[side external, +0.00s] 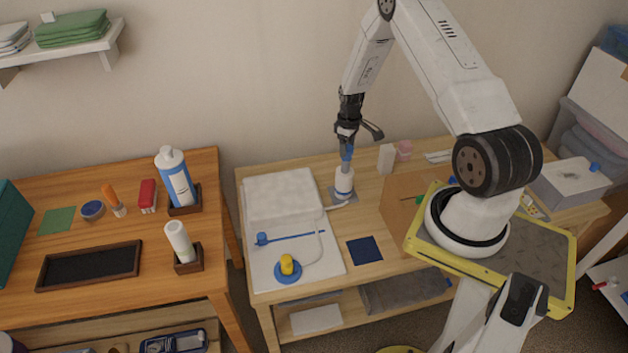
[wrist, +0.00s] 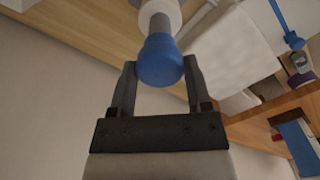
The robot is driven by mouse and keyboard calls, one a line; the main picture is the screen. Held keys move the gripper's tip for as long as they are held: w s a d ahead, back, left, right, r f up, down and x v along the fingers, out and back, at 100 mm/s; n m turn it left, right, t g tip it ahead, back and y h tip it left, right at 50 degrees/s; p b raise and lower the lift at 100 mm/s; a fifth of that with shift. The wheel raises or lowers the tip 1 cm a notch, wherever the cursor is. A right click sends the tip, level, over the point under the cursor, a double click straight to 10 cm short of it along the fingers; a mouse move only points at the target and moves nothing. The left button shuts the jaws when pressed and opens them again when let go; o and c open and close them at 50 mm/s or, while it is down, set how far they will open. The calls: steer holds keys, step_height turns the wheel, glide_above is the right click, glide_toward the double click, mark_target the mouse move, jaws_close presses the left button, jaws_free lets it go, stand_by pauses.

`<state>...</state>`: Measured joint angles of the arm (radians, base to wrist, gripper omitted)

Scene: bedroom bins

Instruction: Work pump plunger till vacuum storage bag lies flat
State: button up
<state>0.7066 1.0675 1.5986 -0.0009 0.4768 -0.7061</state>
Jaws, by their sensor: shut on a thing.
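The pump (side external: 343,184) stands upright on the light wooden table, a white cylinder on a grey base plate with a blue plunger knob on top. My gripper (side external: 347,142) is above it, shut on the blue plunger knob (wrist: 160,60). In the wrist view a grey rod runs from the knob into the white pump body. The white vacuum storage bag (side external: 290,262) lies left of the pump, with a thick, puffed part at the back and a flatter front. A blue strip (side external: 290,238) lies across the bag.
A dark blue square (side external: 365,250) lies in front of the pump. A white box (side external: 386,159) and a pink jar (side external: 404,150) stand to its right, near a cardboard piece (side external: 400,197). An orange wooden table (side external: 120,265) with bottles is at the left.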

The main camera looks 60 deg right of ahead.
steer(key=shift+r, duration=0.3)
steer(key=o, duration=1.3)
steer(key=shift+r, duration=3.85)
